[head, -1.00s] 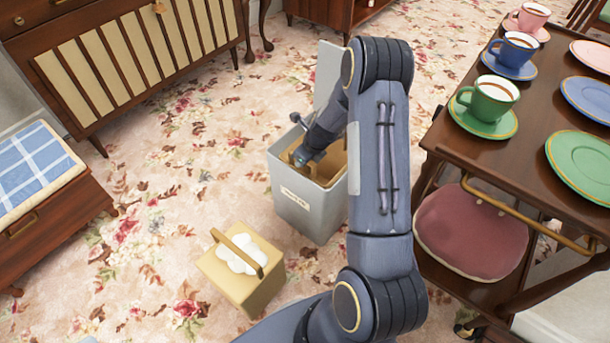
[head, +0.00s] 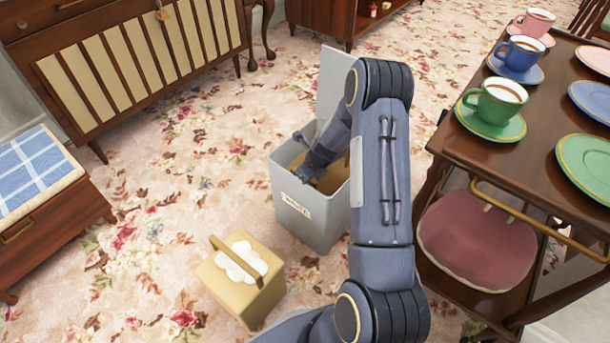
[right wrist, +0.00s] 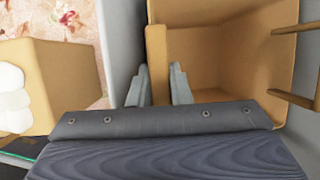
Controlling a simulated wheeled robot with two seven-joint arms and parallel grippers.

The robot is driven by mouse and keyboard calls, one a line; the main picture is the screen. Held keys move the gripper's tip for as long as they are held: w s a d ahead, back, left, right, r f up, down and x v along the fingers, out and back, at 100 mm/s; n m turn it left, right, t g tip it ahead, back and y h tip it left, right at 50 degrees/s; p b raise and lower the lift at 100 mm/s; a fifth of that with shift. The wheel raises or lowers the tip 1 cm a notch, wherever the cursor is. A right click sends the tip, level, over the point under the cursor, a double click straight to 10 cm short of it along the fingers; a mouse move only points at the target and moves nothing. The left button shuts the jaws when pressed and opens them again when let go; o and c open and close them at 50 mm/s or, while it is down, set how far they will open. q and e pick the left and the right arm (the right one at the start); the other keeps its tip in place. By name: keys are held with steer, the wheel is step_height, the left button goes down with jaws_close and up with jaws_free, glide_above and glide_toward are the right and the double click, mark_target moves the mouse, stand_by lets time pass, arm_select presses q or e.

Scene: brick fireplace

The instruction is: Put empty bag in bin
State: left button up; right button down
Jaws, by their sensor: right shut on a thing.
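The grey bin (head: 312,215) stands on the carpet with its lid (head: 335,85) raised at the back and a white label on its front. My right arm reaches down into it. My right gripper (right wrist: 158,88) is shut on the wall of the empty tan bag (right wrist: 225,60), whose inside is bare and whose handles show at the right of the wrist view. In the head view the bag (head: 333,180) is inside the bin, mostly hidden by the bin wall and my arm. My left gripper is out of view.
A second tan bag (head: 252,295) with a handle and white rounded contents (head: 241,262) stands just left of the bin. A wooden trolley (head: 530,110) with cups and plates is close on the right. Open carpet lies to the left.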

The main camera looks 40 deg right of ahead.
steer(key=c, duration=1.6)
jaws_free()
